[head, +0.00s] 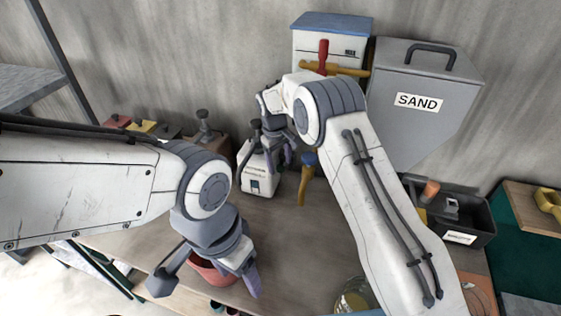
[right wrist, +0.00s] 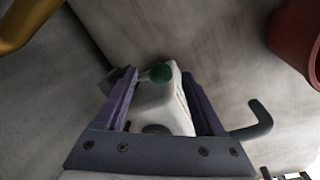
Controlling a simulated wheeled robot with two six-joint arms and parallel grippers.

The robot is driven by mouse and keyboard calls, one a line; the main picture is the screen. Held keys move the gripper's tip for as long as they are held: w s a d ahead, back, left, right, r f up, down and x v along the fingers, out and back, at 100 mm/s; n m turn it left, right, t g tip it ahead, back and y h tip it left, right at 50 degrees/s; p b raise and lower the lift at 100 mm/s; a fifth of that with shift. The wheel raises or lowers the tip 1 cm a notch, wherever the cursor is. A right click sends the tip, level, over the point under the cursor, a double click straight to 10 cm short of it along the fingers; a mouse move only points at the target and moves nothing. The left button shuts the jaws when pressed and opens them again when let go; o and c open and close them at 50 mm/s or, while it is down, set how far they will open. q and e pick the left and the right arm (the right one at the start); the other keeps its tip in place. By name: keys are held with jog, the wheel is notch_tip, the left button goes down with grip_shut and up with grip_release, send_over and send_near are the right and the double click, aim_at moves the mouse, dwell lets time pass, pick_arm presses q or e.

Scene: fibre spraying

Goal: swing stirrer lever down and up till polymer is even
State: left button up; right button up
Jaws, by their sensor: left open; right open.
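A white container with a dark label (head: 262,178) stands on the bench in the head view. My right gripper (head: 275,148) is open just above and behind it. In the right wrist view the white container (right wrist: 168,102), with a green cap, shows between the purple fingers (right wrist: 160,100); I cannot tell if they touch it. A red upright handle (head: 323,52) and a yellow bar (head: 345,70) stand before a white box with a blue lid (head: 331,40). I cannot tell for sure which part is the stirrer lever. No polymer is clearly visible. My left gripper (head: 210,282) is open, over a red bucket (head: 213,272).
A grey bin marked SAND (head: 420,85) stands at the back right. A black crate (head: 470,218) is at the right. A glass jar (head: 355,298) stands at the front.

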jog(key=shift+d+f, duration=0.1)
jog(key=shift+f, duration=0.75)
grip_shut()
jog(key=shift+w, duration=0.1)
dwell(0.7)
